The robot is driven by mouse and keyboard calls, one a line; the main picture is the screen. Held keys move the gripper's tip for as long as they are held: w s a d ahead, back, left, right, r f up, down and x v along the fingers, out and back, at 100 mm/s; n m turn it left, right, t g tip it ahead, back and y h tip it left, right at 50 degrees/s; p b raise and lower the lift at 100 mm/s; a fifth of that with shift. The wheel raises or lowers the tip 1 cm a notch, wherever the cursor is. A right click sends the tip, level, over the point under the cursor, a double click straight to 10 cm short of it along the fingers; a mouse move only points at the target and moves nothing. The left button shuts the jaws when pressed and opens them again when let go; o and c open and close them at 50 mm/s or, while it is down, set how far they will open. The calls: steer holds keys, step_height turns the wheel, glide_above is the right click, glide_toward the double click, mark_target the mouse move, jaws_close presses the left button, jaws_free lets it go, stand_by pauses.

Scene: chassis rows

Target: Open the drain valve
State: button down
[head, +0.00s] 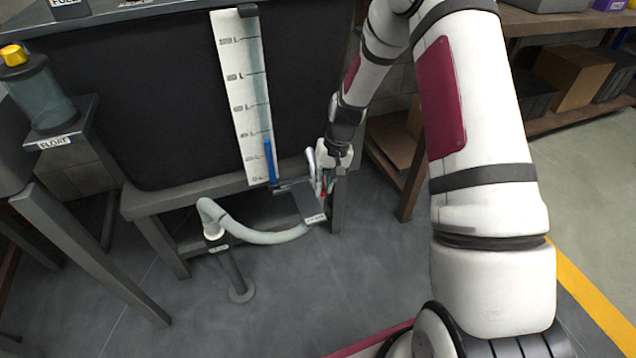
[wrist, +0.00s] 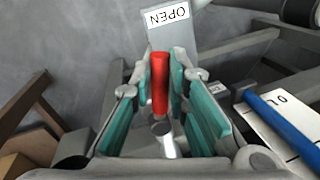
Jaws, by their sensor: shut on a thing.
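The red valve handle (wrist: 160,84) lies between the teal finger pads of my gripper (wrist: 159,70) in the wrist view, and the gripper is shut on it. In the head view, my gripper (head: 326,178) is at the right front corner of the dark tank (head: 160,95), and only a small bit of the red handle (head: 323,189) shows. A grey plate (wrist: 174,37) with an "OPEN" label (wrist: 167,15), upside down in the picture, is just beyond the handle's far end. The valve body is mostly hidden by my gripper.
A white level gauge (head: 240,105) with a blue column (head: 270,161) is on the tank front. A pale hose (head: 258,236) curves from near the valve to a floor stand (head: 236,268). Wooden shelves (head: 400,150) stand right of the tank. The floor in front is clear.

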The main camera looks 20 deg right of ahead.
steer(key=shift+s+d+n, duration=0.1)
steer(key=shift+d+n, duration=0.5)
steer(key=shift+n, duration=0.3)
steer(key=c, duration=1.6)
jaws_free()
steer(key=shift+o, duration=0.2)
